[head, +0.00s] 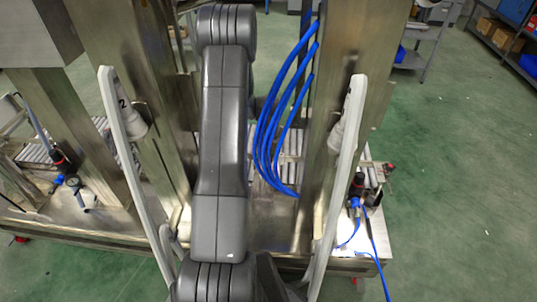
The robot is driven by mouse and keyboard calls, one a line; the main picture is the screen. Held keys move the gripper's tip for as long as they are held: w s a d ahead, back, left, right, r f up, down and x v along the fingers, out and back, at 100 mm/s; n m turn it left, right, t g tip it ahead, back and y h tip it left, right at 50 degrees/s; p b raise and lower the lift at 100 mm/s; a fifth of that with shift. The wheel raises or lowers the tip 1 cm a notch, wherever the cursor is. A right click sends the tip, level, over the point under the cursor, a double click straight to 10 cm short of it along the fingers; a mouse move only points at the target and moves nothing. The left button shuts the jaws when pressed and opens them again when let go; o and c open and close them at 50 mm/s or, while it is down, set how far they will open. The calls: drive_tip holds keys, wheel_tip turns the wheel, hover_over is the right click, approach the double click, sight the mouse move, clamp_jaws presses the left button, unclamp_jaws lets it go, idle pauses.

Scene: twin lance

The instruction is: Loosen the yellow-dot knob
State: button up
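No yellow dot shows on any part in the head view, so I cannot tell which knob carries it. Two long pale lances stand tilted on either side of my grey arm, a left lance (121,140) and a right lance (338,190). A pale cone-shaped fitting (134,122) sits beside the left lance near a dark "2" mark. A similar fitting (336,137) sits beside the right lance. My arm runs up the middle and hides part of the machine behind it. My gripper is not in view.
Steel columns (362,60) rise behind both lances. Blue hoses (268,135) hang in loops just right of my arm. A roller conveyor (290,143) runs behind. Black-and-red regulators (357,184) stand on the steel bench at both sides. Green floor (450,170) is open at the right.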

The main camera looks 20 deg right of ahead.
sight(269, 157)
drive_tip(key=shift+n, duration=0.3)
drive_tip(key=shift+n+b, duration=0.6)
drive_tip(key=shift+n, duration=2)
drive_tip(key=o, duration=1)
wheel_tip(269, 157, up, 14)
drive_tip(key=shift+f+p, duration=0.1)
drive_tip(key=shift+p, duration=0.85)
wheel_tip(269, 157, down, 14)
drive_tip(key=shift+r+b, duration=0.1)
drive_tip(key=shift+b, duration=0.85)
